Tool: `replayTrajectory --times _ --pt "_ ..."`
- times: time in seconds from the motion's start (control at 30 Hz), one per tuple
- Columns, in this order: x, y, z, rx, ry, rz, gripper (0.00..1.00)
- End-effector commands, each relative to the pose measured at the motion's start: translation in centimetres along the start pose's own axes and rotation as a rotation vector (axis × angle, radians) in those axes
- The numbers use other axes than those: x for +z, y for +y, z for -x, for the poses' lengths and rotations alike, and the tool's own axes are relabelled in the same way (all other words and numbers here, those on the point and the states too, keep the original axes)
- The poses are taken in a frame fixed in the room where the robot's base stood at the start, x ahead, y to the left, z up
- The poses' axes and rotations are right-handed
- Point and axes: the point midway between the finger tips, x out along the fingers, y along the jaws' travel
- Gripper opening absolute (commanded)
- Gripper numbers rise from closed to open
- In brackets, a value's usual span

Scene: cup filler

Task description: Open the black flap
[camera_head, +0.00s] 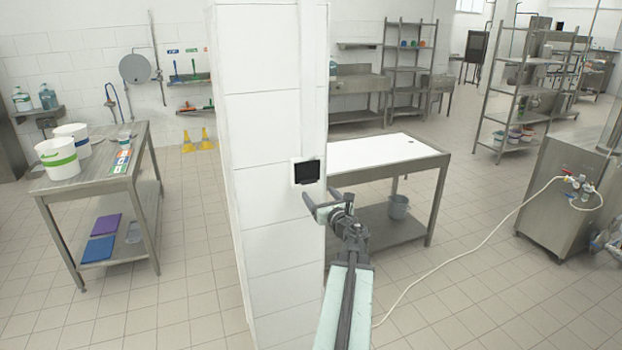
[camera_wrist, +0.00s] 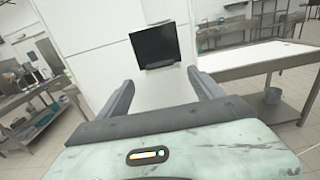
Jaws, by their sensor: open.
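The black flap (camera_head: 307,172) is a small dark square in a white frame on the face of a white tiled pillar (camera_head: 272,240). In the wrist view the black flap (camera_wrist: 155,44) is upper centre, with a grey lip along its lower edge, and it looks closed. My gripper (camera_head: 322,201) is in front of the pillar, a little below and right of the flap. In the wrist view my gripper (camera_wrist: 160,85) has its two fingers spread apart with nothing between them. The fingertips point toward the wall below the flap and appear apart from it.
A steel table with a white top (camera_head: 385,153) stands right of the pillar, a grey bucket (camera_head: 398,206) on its lower shelf. A steel table (camera_head: 92,162) with white buckets stands left. A pale hose (camera_head: 450,262) crosses the floor at right. Tiled floor around the pillar is mostly clear.

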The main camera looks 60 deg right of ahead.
Motion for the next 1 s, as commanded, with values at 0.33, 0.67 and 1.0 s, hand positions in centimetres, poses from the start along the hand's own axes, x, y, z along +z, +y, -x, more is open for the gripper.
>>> replayTrajectory --times 0.33,0.67,1.0 --pt "-0.1 -0.1 -2.2 0.004 0.002 0.008 0.76" --pt "-0.1 0.0 -7.7 0.004 0.001 0.006 0.76" --pt "-0.1 0.0 -7.8 0.002 0.001 0.005 0.51"
